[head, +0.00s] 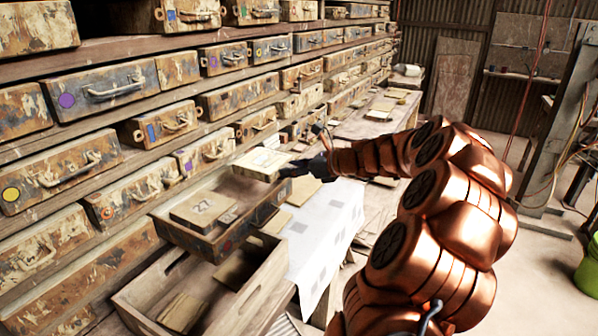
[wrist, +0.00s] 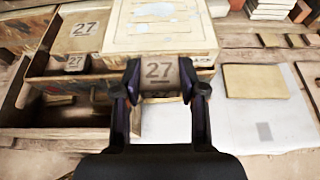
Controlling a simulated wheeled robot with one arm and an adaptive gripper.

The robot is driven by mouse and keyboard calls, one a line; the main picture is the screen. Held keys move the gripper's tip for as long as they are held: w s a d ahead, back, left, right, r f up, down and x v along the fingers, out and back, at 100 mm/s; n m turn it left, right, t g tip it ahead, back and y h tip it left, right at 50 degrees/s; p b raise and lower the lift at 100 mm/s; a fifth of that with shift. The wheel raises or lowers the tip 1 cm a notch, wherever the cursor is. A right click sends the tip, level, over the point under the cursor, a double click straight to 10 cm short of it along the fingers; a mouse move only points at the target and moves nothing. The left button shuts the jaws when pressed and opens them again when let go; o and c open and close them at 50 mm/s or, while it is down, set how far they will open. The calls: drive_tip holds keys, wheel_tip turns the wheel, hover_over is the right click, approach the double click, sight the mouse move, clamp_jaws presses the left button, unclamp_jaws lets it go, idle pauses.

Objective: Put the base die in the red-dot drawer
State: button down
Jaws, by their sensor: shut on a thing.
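The base die (head: 262,163) is a flat pale block with a printed paper label on top. In the wrist view the die (wrist: 160,38) has a small tab marked 27, and my gripper (wrist: 160,82) is shut on this tab. The red-dot drawer (head: 205,243) is pulled out, with a red dot on its front. My gripper (head: 302,168) holds the die raised, near the drawer's far right edge in the head view. Inside the drawer lies another block marked 27 (head: 203,207), with its own small tab (wrist: 76,63). The held die hides part of the drawer in the wrist view.
An open wooden crate (head: 150,318) holding some flat pieces stands below the drawer. A white sheet (head: 325,225) with grey squares covers the bench to the right. Closed drawers with coloured dots, such as the purple-dot drawer (head: 100,88), fill the wall at left.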

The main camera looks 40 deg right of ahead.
drive_tip(key=shift+r+b+x, duration=0.1)
drive_tip(key=shift+b+x, duration=0.95)
drive_tip(key=shift+x, duration=1.2)
drive_tip(key=shift+r+b+x, duration=0.15)
drive_tip(key=shift+b+x, duration=0.9)
drive_tip(key=shift+x, duration=1.15)
drive_tip(key=shift+w+a+f, duration=0.1)
drive_tip(key=shift+w+f, duration=0.1)
drive_tip(key=shift+w, duration=0.05)
drive_tip(key=shift+f+b, duration=0.65)
drive_tip(key=shift+f, duration=1.4)
drive_tip(key=c, duration=0.6)
unclamp_jaws()
drive_tip(key=shift+s+f, duration=0.1)
